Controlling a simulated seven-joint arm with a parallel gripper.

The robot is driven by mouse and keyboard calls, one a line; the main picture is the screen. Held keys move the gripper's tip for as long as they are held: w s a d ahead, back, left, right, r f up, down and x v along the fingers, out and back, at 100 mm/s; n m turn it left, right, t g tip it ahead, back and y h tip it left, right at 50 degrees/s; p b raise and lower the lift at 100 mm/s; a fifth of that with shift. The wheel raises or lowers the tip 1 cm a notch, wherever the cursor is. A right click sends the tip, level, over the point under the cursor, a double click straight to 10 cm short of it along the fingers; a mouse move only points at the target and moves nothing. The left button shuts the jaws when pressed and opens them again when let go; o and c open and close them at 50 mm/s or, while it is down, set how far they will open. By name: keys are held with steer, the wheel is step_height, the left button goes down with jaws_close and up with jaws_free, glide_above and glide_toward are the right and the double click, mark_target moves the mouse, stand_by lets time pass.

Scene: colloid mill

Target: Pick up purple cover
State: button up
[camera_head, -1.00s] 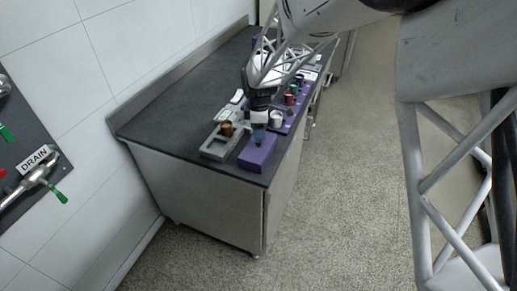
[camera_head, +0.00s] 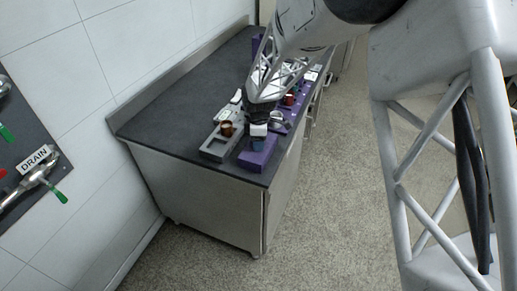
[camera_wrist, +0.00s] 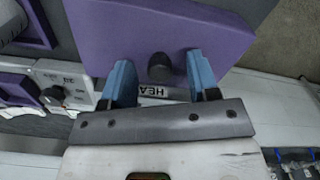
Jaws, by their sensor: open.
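The purple cover (camera_head: 257,156) sits at the near right corner of the dark counter. In the wrist view the purple cover (camera_wrist: 120,35) fills the upper middle, with a dark round knob (camera_wrist: 160,68) standing on it. My gripper (camera_wrist: 158,85) is open, with one blue finger on each side of the knob and a gap on both sides. In the head view my gripper (camera_head: 258,143) is right over the cover. A label, partly hidden by the gripper and reading "HEA", shows just below the knob.
A grey tray (camera_head: 213,153) with a copper-coloured cup (camera_head: 227,128) stands close to the left of the cover. More purple holders with small parts, including a red one (camera_head: 289,100), lie behind along the counter. The counter's left side is bare.

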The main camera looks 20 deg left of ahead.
stand_by(0.4)
jaws_close()
steer(key=shift+r, duration=0.15)
steer(key=shift+r, duration=1.4)
steer(key=shift+s+d+r, duration=0.1)
steer(key=shift+s+r, duration=0.1)
steer(key=shift+r, duration=0.1)
steer(key=s+d+r, duration=0.1)
steer(key=s+d, duration=0.8)
steer(key=s, duration=0.3)
steer(key=shift+s+d+r, duration=0.2)
steer(key=shift+a, duration=0.1)
